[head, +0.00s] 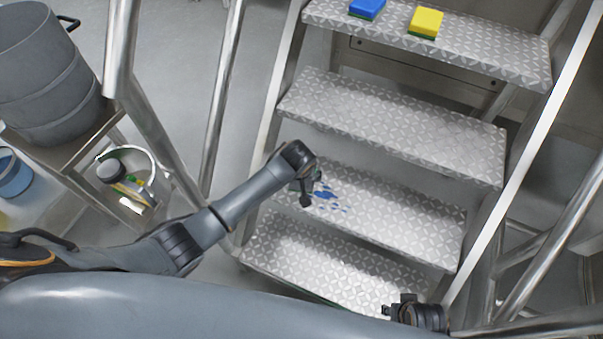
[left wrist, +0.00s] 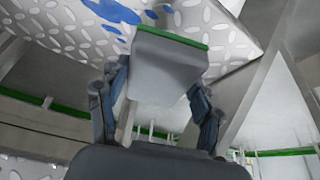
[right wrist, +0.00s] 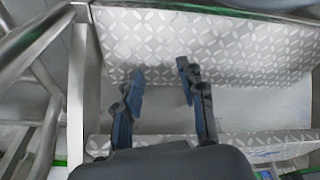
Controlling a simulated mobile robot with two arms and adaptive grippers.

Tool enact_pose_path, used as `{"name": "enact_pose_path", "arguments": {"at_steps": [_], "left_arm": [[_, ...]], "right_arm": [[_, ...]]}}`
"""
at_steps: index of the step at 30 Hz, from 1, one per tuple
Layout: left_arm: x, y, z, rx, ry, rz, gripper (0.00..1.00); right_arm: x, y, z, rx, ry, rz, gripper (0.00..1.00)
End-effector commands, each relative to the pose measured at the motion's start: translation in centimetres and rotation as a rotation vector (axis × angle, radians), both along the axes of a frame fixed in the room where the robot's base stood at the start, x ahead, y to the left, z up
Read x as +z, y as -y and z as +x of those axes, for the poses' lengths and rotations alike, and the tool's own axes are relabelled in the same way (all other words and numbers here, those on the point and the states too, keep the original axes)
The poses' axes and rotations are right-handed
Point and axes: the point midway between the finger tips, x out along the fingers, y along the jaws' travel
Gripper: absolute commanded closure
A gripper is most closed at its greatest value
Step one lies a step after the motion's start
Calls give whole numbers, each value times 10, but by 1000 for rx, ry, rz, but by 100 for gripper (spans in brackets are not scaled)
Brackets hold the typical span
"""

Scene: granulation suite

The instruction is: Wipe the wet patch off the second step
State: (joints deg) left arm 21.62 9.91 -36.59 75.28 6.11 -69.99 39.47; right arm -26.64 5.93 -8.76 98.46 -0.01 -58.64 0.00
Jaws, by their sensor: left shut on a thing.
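The blue wet patch (head: 325,193) lies as splashes on the left part of the second step (head: 400,225), counted from the bottom. It also shows at the top of the left wrist view (left wrist: 112,14). My left gripper (head: 304,188) is shut on a grey sponge (left wrist: 168,68) with a green edge. The sponge is at the left end of the second step, beside the patch; whether it touches the step is unclear. My right gripper (right wrist: 162,80) is open and empty, low near the right side of the steps; it also shows in the head view (head: 405,308).
A blue sponge (head: 367,8) and a yellow sponge (head: 425,22) lie on the top visible step (head: 480,50). Metal rails (head: 545,130) flank the steps. At left, a grey bucket (head: 45,75) stands on a stand, near a blue bucket (head: 12,175) and a small caddy (head: 135,190).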

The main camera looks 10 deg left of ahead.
Motion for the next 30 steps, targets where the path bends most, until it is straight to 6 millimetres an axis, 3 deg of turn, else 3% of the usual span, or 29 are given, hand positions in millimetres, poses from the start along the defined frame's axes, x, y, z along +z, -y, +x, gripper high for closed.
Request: {"name": "enact_pose_path", "arguments": {"at_steps": [21, 30], "left_arm": [[-24, 8, -4, 0, 0, 0, 60], [-28, 9, -5, 0, 0, -1, 60]], "right_arm": [[81, 0, 15, -8, 45, 3, 60], [99, 0, 14, -10, 54, 3, 60]]}}
